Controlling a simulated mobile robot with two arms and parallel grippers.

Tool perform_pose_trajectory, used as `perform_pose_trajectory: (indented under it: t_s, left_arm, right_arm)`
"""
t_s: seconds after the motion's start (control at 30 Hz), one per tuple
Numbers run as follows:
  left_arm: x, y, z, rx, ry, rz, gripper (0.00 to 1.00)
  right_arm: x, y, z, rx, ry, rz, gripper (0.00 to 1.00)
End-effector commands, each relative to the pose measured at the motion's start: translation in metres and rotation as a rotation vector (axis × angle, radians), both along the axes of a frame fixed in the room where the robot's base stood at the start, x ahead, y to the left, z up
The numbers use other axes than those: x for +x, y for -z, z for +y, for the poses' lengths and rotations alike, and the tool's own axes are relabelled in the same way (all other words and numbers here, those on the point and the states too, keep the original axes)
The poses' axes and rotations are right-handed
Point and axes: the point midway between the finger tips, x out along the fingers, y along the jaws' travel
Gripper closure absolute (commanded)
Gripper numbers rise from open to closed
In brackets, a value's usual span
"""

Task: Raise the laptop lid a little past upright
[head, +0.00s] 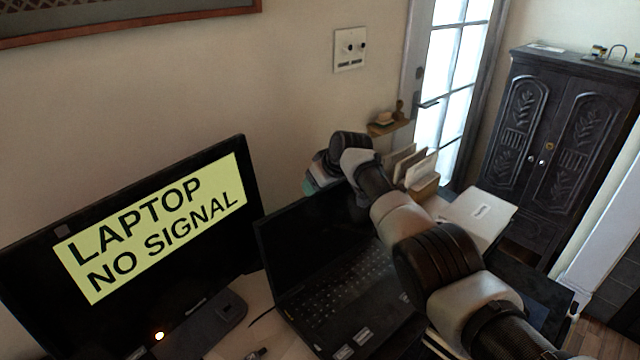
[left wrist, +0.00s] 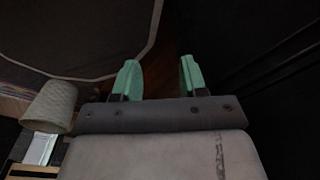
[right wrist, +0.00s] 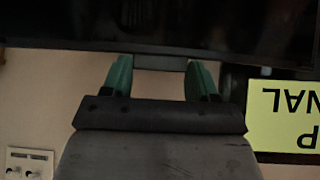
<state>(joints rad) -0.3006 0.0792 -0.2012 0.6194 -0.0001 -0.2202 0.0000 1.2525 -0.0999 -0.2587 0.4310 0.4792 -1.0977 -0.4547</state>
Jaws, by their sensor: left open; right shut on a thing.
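The black laptop (head: 345,290) stands on the desk with its keyboard showing. Its dark lid (head: 290,235) is raised, standing steeply up from the base; the exact angle is hard to tell. My right arm reaches over the laptop, and my right gripper (head: 309,187) is at the lid's upper edge. My left gripper (left wrist: 157,78) shows only in the left wrist view, open and empty, away from the laptop.
A monitor (head: 150,225) reading "LAPTOP NO SIGNAL" stands left of the laptop. A letter holder (head: 424,186) and a white box or book (head: 478,218) are to the right. A wall shelf (head: 388,127) is behind. A dark cabinet (head: 545,140) stands beyond the door.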

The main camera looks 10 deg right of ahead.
Motion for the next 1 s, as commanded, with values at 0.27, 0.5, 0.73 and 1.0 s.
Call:
perform_pose_trajectory:
  t_s: [0.27, 0.5, 0.73, 1.0]
  left_arm:
    - [0.000, 0.000, 0.000, 0.000, 0.000, 0.001, 0.57]
    - [0.000, 0.000, 0.001, 0.001, 0.000, 0.001, 0.57]
    - [0.000, -0.004, 0.001, 0.001, -0.001, 0.000, 0.57]
    - [0.000, -0.005, 0.001, 0.002, -0.001, 0.000, 0.57]
  right_arm:
    - [0.001, -0.001, 0.000, 0.002, 0.001, -0.003, 0.15]
    - [0.000, 0.000, -0.001, 0.000, 0.001, -0.001, 0.15]
    - [-0.004, -0.009, -0.004, 0.002, 0.001, -0.001, 0.15]
    - [-0.018, -0.031, -0.013, 0.001, 0.000, -0.004, 0.15]
